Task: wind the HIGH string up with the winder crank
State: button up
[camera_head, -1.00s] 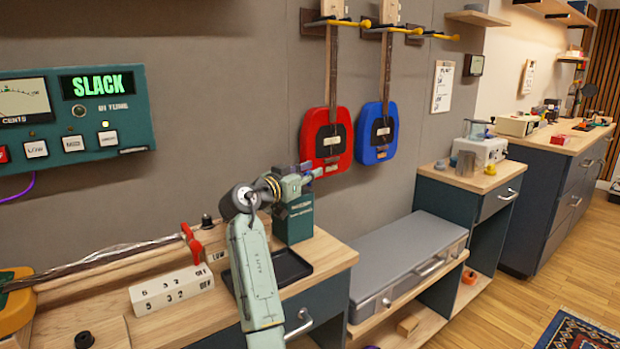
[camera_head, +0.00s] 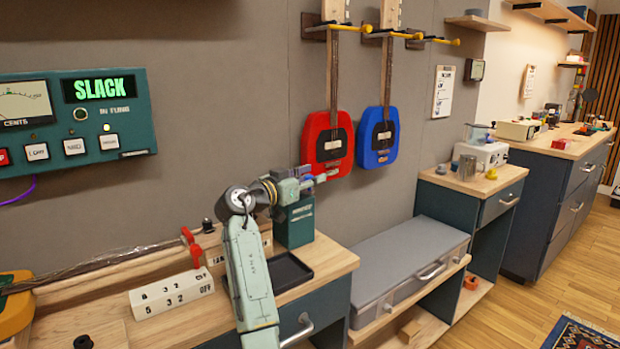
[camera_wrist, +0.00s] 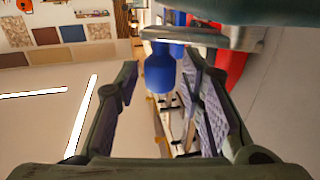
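My gripper (camera_head: 318,179) is over the right end of the bench, above and just right of the green box (camera_head: 296,222). In the wrist view the fingers of my gripper (camera_wrist: 165,100) stand wide apart. A blue bottle-shaped piece (camera_wrist: 160,70) shows between them, beneath a grey metal bar (camera_wrist: 215,38); whether these belong to the winder crank I cannot tell. I see no contact with the fingers.
A white numbered block (camera_head: 172,292) and a black tray (camera_head: 270,272) are on the bench. A red guitar (camera_head: 327,145) and a blue guitar (camera_head: 377,140) hang on the wall. A grey case (camera_head: 405,262) lies on a low shelf to the right.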

jog(key=shift+a, duration=0.1)
jog(key=v, duration=1.2)
